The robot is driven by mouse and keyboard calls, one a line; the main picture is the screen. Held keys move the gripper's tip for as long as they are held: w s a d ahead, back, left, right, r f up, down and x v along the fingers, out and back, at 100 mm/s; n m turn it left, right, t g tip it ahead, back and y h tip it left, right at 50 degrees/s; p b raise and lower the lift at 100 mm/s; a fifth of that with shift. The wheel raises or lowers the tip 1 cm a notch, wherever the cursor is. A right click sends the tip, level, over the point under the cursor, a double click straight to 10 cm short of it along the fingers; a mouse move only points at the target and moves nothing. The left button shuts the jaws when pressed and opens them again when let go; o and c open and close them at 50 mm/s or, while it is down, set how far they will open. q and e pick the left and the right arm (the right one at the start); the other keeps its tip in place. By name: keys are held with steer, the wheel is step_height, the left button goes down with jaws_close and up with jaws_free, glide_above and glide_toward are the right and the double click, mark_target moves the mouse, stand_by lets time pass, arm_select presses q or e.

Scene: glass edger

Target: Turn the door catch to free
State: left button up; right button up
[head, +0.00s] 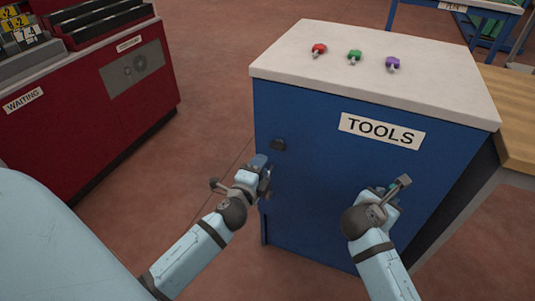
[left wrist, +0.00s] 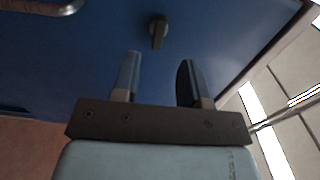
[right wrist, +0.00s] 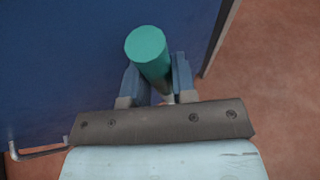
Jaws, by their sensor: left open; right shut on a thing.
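The door catch (head: 278,144) is a small dark knob on the upper left of the blue door of the cabinet marked TOOLS. In the left wrist view the catch (left wrist: 158,30) is a round boss with a short lever, ahead of the fingertips and apart from them. My left gripper (head: 264,166) is open and empty, close to the door just below the catch. My right gripper (head: 392,190) is shut on a green-handled tool (right wrist: 148,50) in front of the door's right part. The tool's far end is hidden in the right wrist view.
The cabinet's white top (head: 420,95) carries small red (head: 319,49), green (head: 355,55) and purple (head: 393,64) items. A red unit marked WAITING (head: 100,110) stands at left, with open floor between. A wooden surface (head: 515,115) adjoins at right.

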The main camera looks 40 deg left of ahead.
arm_select(q)
steer(key=v, duration=0.3)
steer(key=shift+s, duration=0.3)
arm_select(e)
steer(key=shift+d, duration=0.1)
